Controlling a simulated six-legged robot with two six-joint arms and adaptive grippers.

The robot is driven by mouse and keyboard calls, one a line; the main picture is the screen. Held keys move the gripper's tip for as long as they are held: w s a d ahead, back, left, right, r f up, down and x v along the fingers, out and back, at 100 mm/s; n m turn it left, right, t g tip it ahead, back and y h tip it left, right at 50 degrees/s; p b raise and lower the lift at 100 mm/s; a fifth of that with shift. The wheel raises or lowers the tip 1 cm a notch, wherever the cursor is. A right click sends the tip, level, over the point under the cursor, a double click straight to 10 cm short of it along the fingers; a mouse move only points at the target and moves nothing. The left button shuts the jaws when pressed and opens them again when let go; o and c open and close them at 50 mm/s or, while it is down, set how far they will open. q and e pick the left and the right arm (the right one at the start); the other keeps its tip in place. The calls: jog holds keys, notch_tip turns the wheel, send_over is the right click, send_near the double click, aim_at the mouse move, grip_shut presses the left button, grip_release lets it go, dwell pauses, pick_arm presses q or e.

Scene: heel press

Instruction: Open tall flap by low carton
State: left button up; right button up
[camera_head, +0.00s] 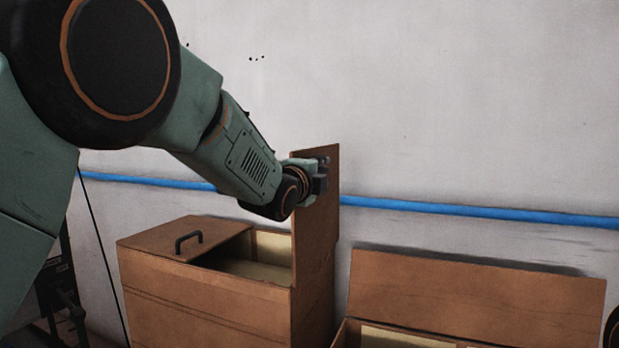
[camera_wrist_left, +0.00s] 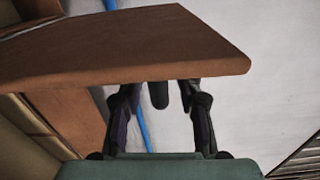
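The tall brown carton (camera_head: 210,298) stands left of centre in the head view. Its right flap (camera_head: 320,225) stands upright; its left flap (camera_head: 185,238) lies shut, with a dark handle (camera_head: 188,241) on top. My left gripper (camera_head: 318,178) is at the upper part of the upright flap. In the left wrist view, the board of that flap (camera_wrist_left: 120,50) crosses the picture. The spread fingers of my left gripper (camera_wrist_left: 160,100) reach its edge, with a dark bar (camera_wrist_left: 159,94) between them and gaps on both sides. The fingertips are partly hidden.
The low carton (camera_head: 345,336) stands at the lower right with a wide flap (camera_head: 475,297) raised at its back. A blue pipe (camera_head: 480,211) runs along the pale wall (camera_head: 460,100) behind both cartons. A narrow gap separates the cartons.

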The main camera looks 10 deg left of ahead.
pick_arm(q)
jog(key=s+a, duration=0.1)
jog(key=s, duration=1)
jog(key=shift+a, duration=0.25)
jog(key=shift+s, duration=0.1)
